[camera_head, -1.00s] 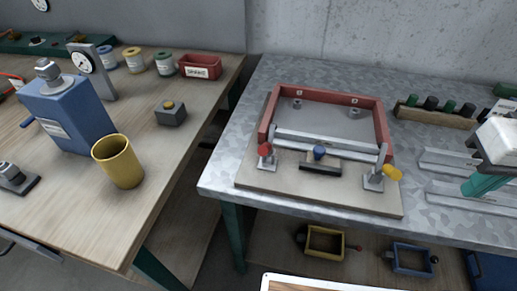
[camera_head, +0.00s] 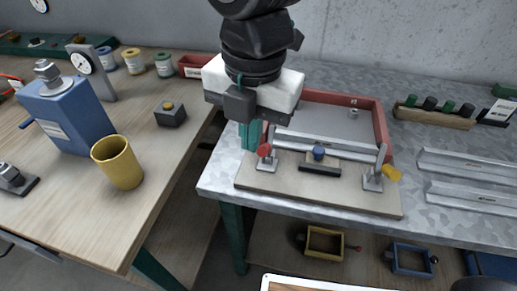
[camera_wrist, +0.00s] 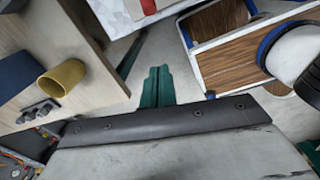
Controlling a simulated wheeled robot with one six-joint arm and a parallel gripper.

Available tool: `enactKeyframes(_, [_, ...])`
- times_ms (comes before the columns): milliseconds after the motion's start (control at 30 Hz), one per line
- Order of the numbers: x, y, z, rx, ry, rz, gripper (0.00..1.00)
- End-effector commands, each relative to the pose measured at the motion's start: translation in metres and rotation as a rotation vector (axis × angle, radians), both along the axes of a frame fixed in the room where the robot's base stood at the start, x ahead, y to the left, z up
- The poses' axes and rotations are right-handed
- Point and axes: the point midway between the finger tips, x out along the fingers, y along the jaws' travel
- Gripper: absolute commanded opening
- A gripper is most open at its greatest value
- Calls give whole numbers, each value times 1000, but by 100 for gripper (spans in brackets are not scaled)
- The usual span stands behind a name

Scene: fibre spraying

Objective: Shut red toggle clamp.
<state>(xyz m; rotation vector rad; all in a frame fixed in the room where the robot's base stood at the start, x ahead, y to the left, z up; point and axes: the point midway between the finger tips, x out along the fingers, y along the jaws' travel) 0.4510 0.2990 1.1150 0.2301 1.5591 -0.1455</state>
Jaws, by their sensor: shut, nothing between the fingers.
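The red toggle clamp (camera_head: 265,157) stands at the front left corner of the fixture board, with its red knob facing the front. My gripper (camera_head: 250,135) has green fingers pointing down, just behind and to the left of the red knob. Its fingers are together and empty. In the head view they look very close to the clamp, but I cannot tell whether they touch it. The wrist view shows the closed green fingers (camera_wrist: 157,88), and the clamp cannot be made out there.
A yellow-knobbed clamp (camera_head: 376,178) stands at the board's front right, with a blue-knobbed block (camera_head: 319,160) between. A red frame (camera_head: 380,125) lies behind. A yellow cup (camera_head: 118,162) stands on the wooden table to the left.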

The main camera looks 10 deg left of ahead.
Motion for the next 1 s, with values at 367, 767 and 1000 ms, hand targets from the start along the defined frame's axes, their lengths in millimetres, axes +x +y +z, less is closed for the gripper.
enactKeyframes(367, [-1,1,-2,-1,1,8,0])
enactKeyframes(767, [0,3,-68,-5,3,7,0])
enactKeyframes(1000, [13,3,-96,2,-2,2,0])
